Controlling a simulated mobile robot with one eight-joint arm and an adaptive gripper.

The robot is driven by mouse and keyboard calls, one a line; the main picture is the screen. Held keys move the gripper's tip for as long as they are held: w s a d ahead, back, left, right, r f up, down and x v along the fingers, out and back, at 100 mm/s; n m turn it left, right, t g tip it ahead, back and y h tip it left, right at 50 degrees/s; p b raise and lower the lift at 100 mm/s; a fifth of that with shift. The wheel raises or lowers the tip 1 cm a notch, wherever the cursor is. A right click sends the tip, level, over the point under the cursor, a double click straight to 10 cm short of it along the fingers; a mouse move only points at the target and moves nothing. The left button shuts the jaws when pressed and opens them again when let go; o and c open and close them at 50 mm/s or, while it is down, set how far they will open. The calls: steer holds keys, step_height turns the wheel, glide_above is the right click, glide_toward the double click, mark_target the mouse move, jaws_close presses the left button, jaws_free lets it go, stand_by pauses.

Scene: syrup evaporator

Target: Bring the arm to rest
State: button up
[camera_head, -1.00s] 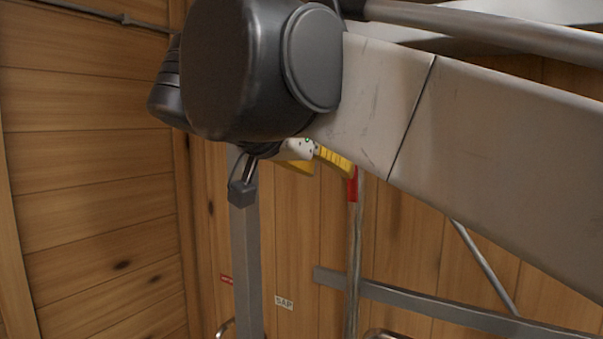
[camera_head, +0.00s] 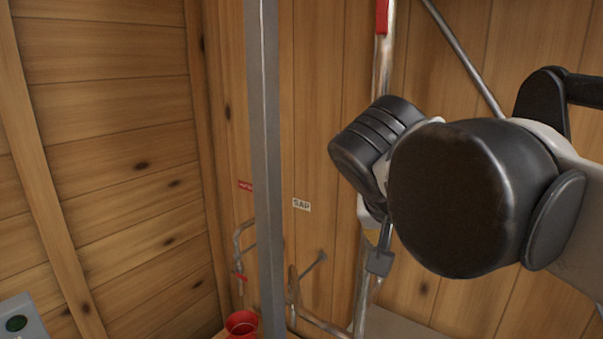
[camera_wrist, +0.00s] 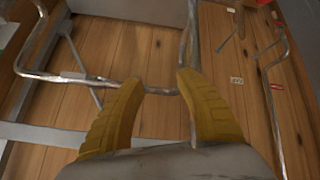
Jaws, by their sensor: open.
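My gripper (camera_wrist: 158,82) shows in the wrist view as two yellow ribbed fingers, spread apart with nothing held between them. A bent metal pipe (camera_wrist: 95,80) crosses the picture beyond the fingertips; I cannot tell how far off it is. In the head view my dark arm joints fill the right middle and hide nearly all of the gripper. Only a sliver of yellow shows below them.
A grey post (camera_head: 264,150) stands left of my arm. A metal pipe (camera_head: 385,65) with a red band rises behind my arm. Wooden walls (camera_head: 120,130) enclose the corner.

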steer(key=s+d+f+n+y+b, duration=0.1)
steer(key=s+f+b, duration=0.2)
steer(key=f, duration=1.1)
steer(key=s+f+n+y+b, duration=0.1)
steer(key=s+f+y+b, duration=0.1)
steer(key=f+b, duration=0.8)
steer(key=s+d+f+n+y+b, duration=0.1)
steer(key=s+f+b, duration=0.3)
steer(key=f, duration=1.5)
steer(key=b, duration=0.2)
steer(key=shift+s+d+y+b, duration=0.3)
steer(key=shift+d, duration=0.05)
